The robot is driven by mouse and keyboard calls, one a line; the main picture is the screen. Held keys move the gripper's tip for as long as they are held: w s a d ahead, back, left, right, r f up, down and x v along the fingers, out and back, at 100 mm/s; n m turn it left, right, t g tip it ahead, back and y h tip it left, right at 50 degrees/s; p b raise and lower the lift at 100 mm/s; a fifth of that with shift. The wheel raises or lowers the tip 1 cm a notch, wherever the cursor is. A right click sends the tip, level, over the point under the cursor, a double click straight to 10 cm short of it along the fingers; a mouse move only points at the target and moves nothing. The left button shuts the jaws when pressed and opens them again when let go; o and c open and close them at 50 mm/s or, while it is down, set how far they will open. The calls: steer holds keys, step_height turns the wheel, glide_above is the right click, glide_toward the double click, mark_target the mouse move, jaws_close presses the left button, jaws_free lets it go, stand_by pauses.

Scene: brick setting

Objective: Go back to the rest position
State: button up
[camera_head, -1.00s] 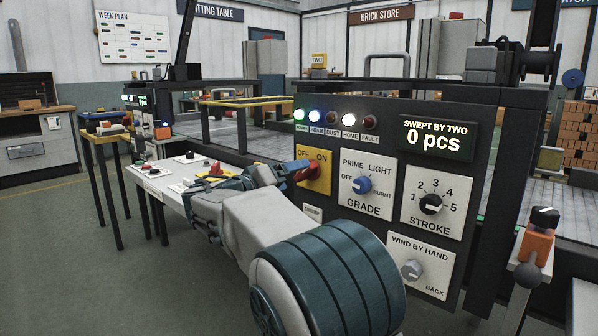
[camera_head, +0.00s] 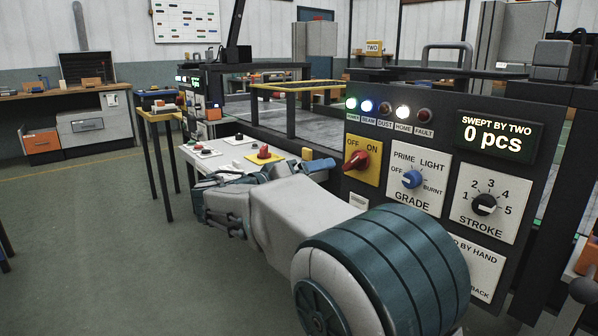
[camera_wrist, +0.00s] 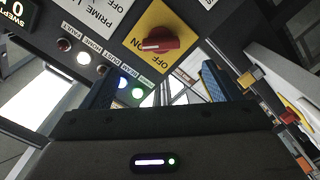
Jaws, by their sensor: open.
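My gripper (camera_wrist: 157,82) shows in the wrist view as two blue fingers spread apart, with nothing held between them. The red switch knob (camera_wrist: 155,42) on its yellow OFF/ON plate (camera_wrist: 150,22) lies beyond the fingers, clear of them. Its white-marked end is on the side of the ON label. In the head view the red knob (camera_head: 357,160) is uncovered. My arm is folded in front of the panel, with its wrist left of the knob.
The dark control panel (camera_head: 437,208) carries a blue grade knob (camera_head: 412,179), a stroke dial (camera_head: 484,204) and a display (camera_head: 498,137) reading 0 pcs. A white side table (camera_head: 232,152) with buttons stands close behind my arm. Open floor (camera_head: 130,265) lies to the left.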

steer(key=s+d+r+n+g+y+p, duration=0.1)
steer(key=s+d+r+g+y+p, duration=0.15)
steer(key=s+d+p, duration=0.45)
steer(key=s+d+r+n+g+y+p, duration=0.1)
steer(key=s+d+g+y+p, duration=0.3)
steer(key=s+d+p, duration=0.3)
steer(key=s+a+r+y+p, duration=0.2)
steer(key=s+r+y+p, duration=0.1)
steer(key=s+p, duration=0.4)
steer(key=s+a+r+y+p, duration=0.1)
steer(key=s+r+y+p, duration=0.3)
steer(key=s+p, duration=0.3)
steer(key=shift+s+a+g+y+p, duration=0.25)
steer(key=shift+a+g+y+p, duration=0.15)
steer(key=shift+p, duration=1.85)
steer(key=shift+r, duration=0.1)
